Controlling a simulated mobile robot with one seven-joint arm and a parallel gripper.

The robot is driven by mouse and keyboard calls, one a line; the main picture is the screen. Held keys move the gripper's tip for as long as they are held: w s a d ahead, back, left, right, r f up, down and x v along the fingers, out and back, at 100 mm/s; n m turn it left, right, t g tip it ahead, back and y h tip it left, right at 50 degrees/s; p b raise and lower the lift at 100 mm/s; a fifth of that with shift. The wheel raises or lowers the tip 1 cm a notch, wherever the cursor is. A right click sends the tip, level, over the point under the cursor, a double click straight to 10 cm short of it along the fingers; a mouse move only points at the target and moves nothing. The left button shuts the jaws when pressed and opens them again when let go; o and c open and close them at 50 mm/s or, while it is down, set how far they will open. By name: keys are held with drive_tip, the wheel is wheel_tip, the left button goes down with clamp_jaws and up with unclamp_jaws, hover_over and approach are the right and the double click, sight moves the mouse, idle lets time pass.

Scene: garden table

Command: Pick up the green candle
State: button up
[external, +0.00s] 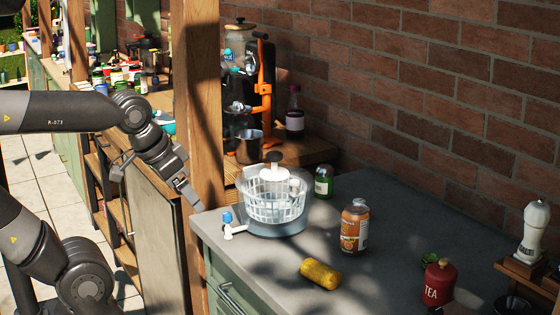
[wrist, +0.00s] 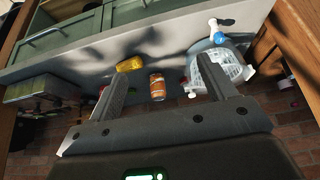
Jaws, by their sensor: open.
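The green candle (external: 323,181) looks like a small green jar with a pale label. It stands upright on the grey counter (external: 400,212) in the external view, behind and right of the salad spinner (external: 272,208). I cannot make the candle out in the wrist view. My gripper (external: 186,194) is left of the counter, beside the wooden post and well apart from the candle. In the wrist view my gripper (wrist: 162,72) has its two fingers spread wide with nothing between them at close range.
An orange-labelled jar (external: 354,228) stands right of the spinner. A yellow cylinder (external: 320,274) lies near the front edge. A blue-and-white bottle (external: 230,225) is at the corner. A red tea tin (external: 439,282) is at right. The wooden post (external: 197,100) stands close to my gripper.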

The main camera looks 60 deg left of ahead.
drive_tip(key=shift+o, duration=0.3)
idle(0.4)
drive_tip(key=w+a+f+n+g, duration=0.1)
drive_tip(key=w+a+n, duration=0.4)
drive_tip(key=a+n, duration=0.55)
drive_tip(key=w+a+n+g, duration=0.1)
drive_tip(key=w+a+n, duration=0.3)
drive_tip(key=a+n, duration=0.6)
drive_tip(key=s+a+f+n+t+y, duration=0.1)
drive_tip(key=a+f+n, duration=0.3)
drive_tip(key=a+n, duration=0.7)
drive_tip(key=a+f+n+t+y, duration=0.1)
drive_tip(key=a+f+n, duration=0.3)
drive_tip(key=a, duration=1.2)
drive_tip(key=w+a+r+n+t+y, duration=0.2)
drive_tip(key=w+a+r+n+y, duration=0.15)
drive_tip(key=w+a+n, duration=0.6)
drive_tip(key=shift+w+a+f+m+h, duration=0.1)
drive_tip(key=shift+w+a+f+m, duration=0.3)
drive_tip(key=shift+w+a+f, duration=0.95)
drive_tip(key=shift+w+a+f+m+h, duration=0.1)
drive_tip(key=shift+w+a+f+m, duration=0.6)
drive_tip(key=shift+w, duration=1.25)
drive_tip(key=shift+w+a+f+m+h, duration=0.1)
drive_tip(key=shift+w+a+f, duration=0.6)
drive_tip(key=shift+w+f, duration=0.8)
drive_tip(key=shift+w+r, duration=0.15)
drive_tip(key=shift+r, duration=0.05)
